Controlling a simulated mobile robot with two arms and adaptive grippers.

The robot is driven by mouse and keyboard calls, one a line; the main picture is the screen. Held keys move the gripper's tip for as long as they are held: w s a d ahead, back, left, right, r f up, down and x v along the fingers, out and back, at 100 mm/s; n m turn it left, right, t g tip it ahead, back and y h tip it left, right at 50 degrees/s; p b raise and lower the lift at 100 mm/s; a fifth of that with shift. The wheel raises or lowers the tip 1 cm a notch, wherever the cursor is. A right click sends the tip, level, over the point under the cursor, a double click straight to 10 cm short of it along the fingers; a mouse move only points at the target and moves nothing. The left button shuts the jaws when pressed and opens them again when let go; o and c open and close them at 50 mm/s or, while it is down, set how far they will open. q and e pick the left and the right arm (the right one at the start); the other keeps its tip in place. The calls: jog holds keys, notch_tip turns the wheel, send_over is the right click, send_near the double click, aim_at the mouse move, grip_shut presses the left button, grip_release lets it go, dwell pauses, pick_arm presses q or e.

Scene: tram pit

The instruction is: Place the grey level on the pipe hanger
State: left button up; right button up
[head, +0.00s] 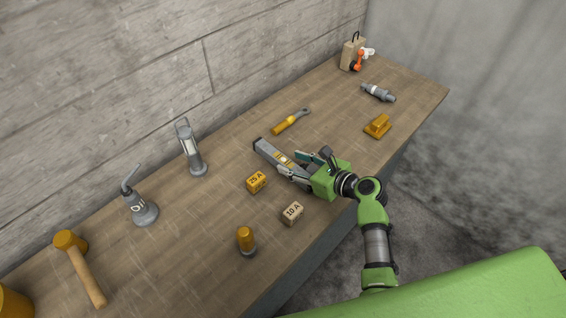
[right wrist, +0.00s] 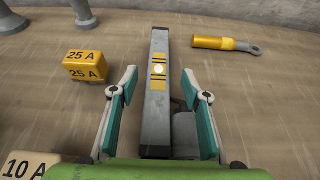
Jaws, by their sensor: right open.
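The grey level (head: 268,150), a long bar with yellow marks and a round vial, lies on the wooden bench. It also shows in the right wrist view (right wrist: 158,110), pointing straight away from me. My right gripper (head: 290,164) is open, with one teal-lined finger on each side of the level's near part. In the right wrist view, gaps show between the level and both fingers. A grey upright loop on a round base (head: 191,150), which looks like the pipe hanger, stands left of the level near the wall. My left gripper is out of view.
A yellow 25 A block (head: 256,182) and a pale 10 A block (head: 292,213) lie near the gripper. A yellow-handled wrench (head: 290,121) lies behind the level. An oil can (head: 139,207), a mallet (head: 80,265) and a yellow-topped piece (head: 246,241) stand or lie leftward.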

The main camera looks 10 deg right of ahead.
aim_at(287, 162)
jog(key=shift+f+p+x, duration=0.2)
jog(key=shift+p+x, duration=0.15)
jog(key=shift+x, duration=2.1)
jog(key=shift+s, duration=0.2)
grip_shut()
